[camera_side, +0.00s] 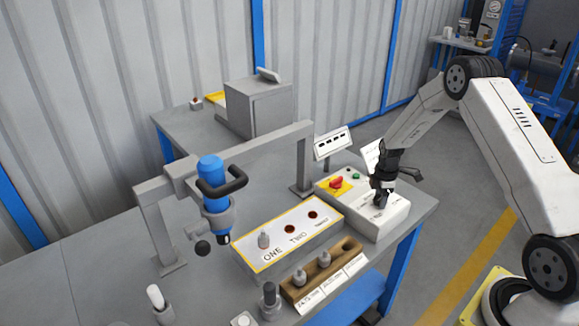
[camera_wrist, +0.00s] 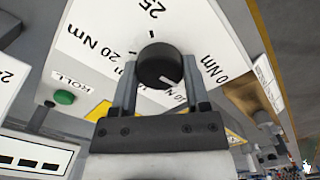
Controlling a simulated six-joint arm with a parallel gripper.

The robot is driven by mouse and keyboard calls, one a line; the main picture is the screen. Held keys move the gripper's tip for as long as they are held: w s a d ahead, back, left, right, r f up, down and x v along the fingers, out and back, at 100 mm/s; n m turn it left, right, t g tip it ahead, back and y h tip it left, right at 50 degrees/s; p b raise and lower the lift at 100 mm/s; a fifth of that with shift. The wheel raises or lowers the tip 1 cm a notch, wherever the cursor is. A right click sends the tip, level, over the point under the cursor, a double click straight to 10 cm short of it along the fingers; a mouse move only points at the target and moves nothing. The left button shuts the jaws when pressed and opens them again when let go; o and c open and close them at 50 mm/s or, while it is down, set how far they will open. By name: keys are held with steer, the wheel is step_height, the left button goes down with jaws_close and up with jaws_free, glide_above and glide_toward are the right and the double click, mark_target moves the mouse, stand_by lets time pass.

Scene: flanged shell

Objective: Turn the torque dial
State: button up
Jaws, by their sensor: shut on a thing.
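The torque dial (camera_wrist: 160,62) is a round black knob with a white pointer line, on the white panel (camera_wrist: 90,25) of the control box (camera_side: 388,222). The pointer line faces the lower right in the wrist view. Printed marks around the dial include 25 and 20 Nm; another Nm mark at right is partly covered by a finger. My gripper (camera_wrist: 160,80) is shut on the dial, one finger on each side. In the side view my gripper (camera_side: 381,196) reaches down onto the box's top and mostly hides the dial.
A red button on a yellow plate (camera_side: 337,184) and a green button (camera_side: 356,176) sit beside the dial. Left of the box are a labelled white plate (camera_side: 290,236), a wooden holder (camera_side: 322,272) and a hanging blue tool (camera_side: 214,182). A grey frame (camera_side: 304,150) stands behind.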

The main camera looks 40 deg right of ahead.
steer(key=m, duration=0.5)
steer(key=shift+m, duration=0.3)
steer(key=m, duration=1)
steer(key=shift+m, duration=0.4)
steer(key=m, duration=2.1)
steer(key=shift+m, duration=0.4)
steer(key=m, duration=0.5)
